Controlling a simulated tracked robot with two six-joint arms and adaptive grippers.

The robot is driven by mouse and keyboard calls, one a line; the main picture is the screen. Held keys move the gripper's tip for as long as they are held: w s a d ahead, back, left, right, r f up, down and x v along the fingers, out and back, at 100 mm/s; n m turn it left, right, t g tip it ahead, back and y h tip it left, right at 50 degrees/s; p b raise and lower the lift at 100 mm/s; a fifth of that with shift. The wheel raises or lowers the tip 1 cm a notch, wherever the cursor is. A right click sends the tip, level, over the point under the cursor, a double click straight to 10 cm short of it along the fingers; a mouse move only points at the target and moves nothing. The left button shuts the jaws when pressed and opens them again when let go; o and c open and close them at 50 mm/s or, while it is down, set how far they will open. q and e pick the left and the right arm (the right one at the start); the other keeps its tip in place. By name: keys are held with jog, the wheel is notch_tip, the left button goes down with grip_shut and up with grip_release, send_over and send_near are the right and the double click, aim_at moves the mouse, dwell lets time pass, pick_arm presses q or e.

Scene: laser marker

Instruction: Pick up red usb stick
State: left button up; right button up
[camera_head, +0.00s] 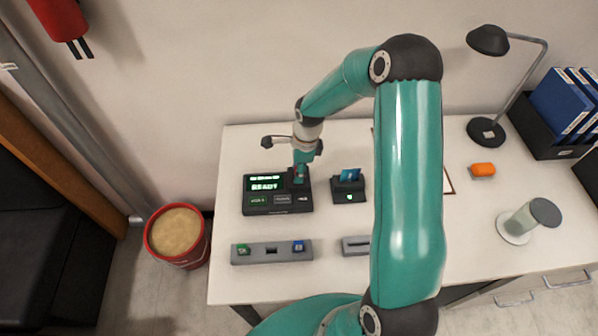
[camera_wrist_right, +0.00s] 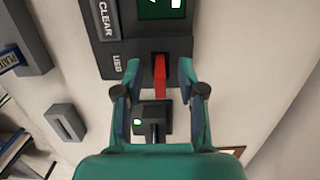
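The red usb stick (camera_wrist_right: 160,75) stands in the slot beside the "USB" label on the black marker device (camera_wrist_right: 117,45). In the head view this device (camera_head: 276,205) has a lit "READY" screen and sits at the left of the desk. My right gripper (camera_wrist_right: 160,72) is open, with one finger on each side of the stick and a visible gap to both. In the head view the right gripper (camera_head: 301,172) is over the device's right end, and the stick is mostly hidden there. My left gripper is not in view.
A small black unit (camera_head: 349,196) holding a blue card stands right of the device. A grey holder (camera_head: 270,257) with green and blue pieces lies in front. An orange object (camera_head: 483,169), a lamp (camera_head: 487,131) and a lidded jar (camera_head: 528,218) are on the right.

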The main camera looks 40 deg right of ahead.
grip_shut()
jog(key=shift+r, duration=0.1)
notch_tip(320, 180, up, 20)
jog(key=b, duration=0.2)
dwell(0.5)
dwell(0.5)
